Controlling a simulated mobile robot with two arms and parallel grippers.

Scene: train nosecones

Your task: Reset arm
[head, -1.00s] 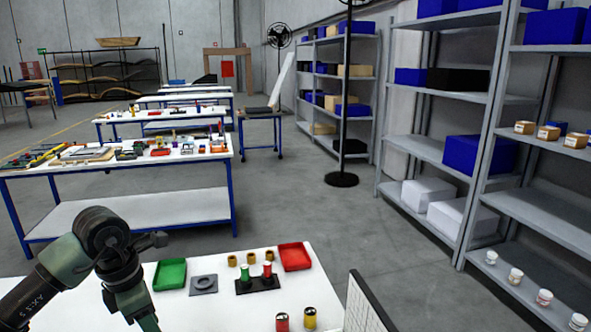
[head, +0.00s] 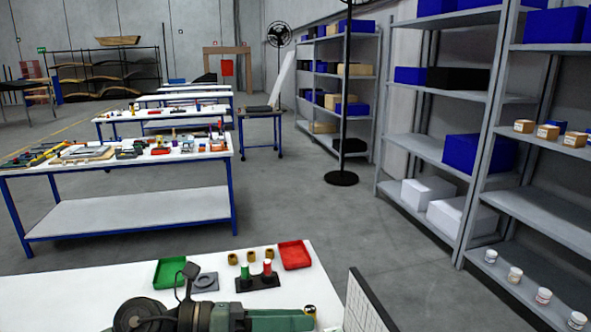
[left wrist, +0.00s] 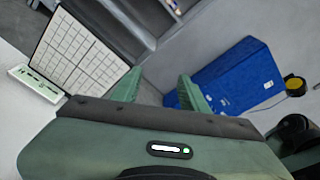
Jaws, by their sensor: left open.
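My left gripper (head: 296,320) lies low across the front of the near white table in the head view, its green fingers pointing right. In the left wrist view the two fingers (left wrist: 158,90) stand apart with nothing between them. A dark stand (head: 257,283) behind the gripper carries a green-topped piece (head: 244,271) and a red-topped piece (head: 267,268). My right gripper is in neither view.
A green tray (head: 169,273), a grey plate with a ring (head: 204,283), several gold cylinders (head: 251,255) and a red tray (head: 294,254) lie along the table's back. A gridded white board (head: 364,305) stands at its right edge. A blue object (left wrist: 235,78) shows in the wrist view.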

